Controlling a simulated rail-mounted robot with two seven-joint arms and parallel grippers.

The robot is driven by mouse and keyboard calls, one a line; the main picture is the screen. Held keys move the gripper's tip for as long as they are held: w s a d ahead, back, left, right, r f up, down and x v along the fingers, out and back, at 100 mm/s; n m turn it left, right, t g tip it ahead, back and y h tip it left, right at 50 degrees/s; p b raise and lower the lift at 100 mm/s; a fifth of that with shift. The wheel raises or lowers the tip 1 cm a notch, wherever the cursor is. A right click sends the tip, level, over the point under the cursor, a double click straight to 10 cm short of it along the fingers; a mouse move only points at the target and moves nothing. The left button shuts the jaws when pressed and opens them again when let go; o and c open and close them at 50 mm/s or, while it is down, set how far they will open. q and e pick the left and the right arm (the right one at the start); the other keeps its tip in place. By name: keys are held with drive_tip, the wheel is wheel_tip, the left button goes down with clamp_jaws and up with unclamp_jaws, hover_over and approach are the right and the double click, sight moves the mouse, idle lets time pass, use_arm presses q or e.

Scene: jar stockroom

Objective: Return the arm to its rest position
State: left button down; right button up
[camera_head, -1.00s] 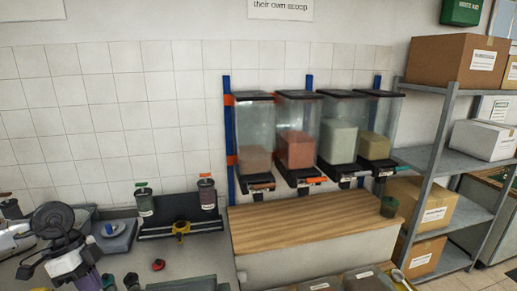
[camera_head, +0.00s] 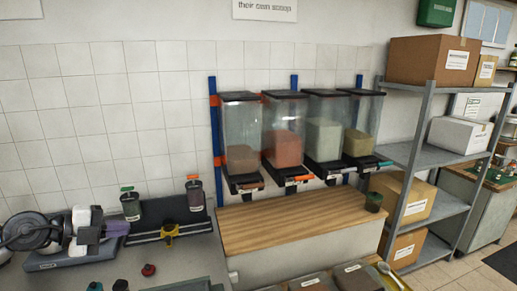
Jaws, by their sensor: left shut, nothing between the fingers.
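My left gripper (camera_head: 118,229) is at the left of the head view, with its dark purple-grey fingers shut, empty and pointing right. It is above the grey counter, in front of and apart from the dark jar shelf. My white and black left wrist is behind the fingers and hides part of a grey scale (camera_head: 45,264). My right gripper is not in view.
Two jars, one with a green lid (camera_head: 130,204) and one with an orange lid (camera_head: 195,194), stand on a black shelf (camera_head: 160,236). A yellow item (camera_head: 170,230) and a red lid (camera_head: 149,270) are nearby. Bin dispensers (camera_head: 285,135) hang above a wooden board (camera_head: 300,222).

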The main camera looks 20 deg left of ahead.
use_arm(q)
drive_tip(key=w+a+r+n+t+y, duration=0.1)
drive_tip(key=a+r+n+t+y, duration=0.2)
drive_tip(key=r+n+t+y, duration=0.5)
drive_tip(key=s+d+f+n+g+y+p, duration=0.1)
drive_tip(key=s+d+f+n+g, duration=0.1)
drive_tip(key=f, duration=0.7)
drive_tip(key=s+d+f+n+g+y+p, duration=0.1)
drive_tip(key=s+d+f+g, duration=0.4)
drive_tip(key=f, duration=0.5)
drive_tip(key=s+d+f+n+g+y+p, duration=0.2)
drive_tip(key=s+d+f+n+g+y, duration=0.1)
drive_tip(key=f, duration=0.7)
drive_tip(key=shift+s+d+n+g, duration=0.3)
drive_tip(key=shift+s+d+n, duration=0.45)
drive_tip(key=shift+d+n, duration=0.3)
drive_tip(key=s+d+f+n+g+h+p, duration=0.1)
drive_tip(key=s+d+f+g+h+p, duration=0.1)
drive_tip(key=s+d+f, duration=0.3)
drive_tip(key=s+d+f+n+g+h+p, duration=0.2)
drive_tip(key=s+d+f, duration=0.3)
drive_tip(key=s+d, duration=0.6)
drive_tip(key=shift+s+g+h+p, duration=0.3)
drive_tip(key=shift+s+g+h, duration=0.45)
drive_tip(key=shift+s, duration=0.35)
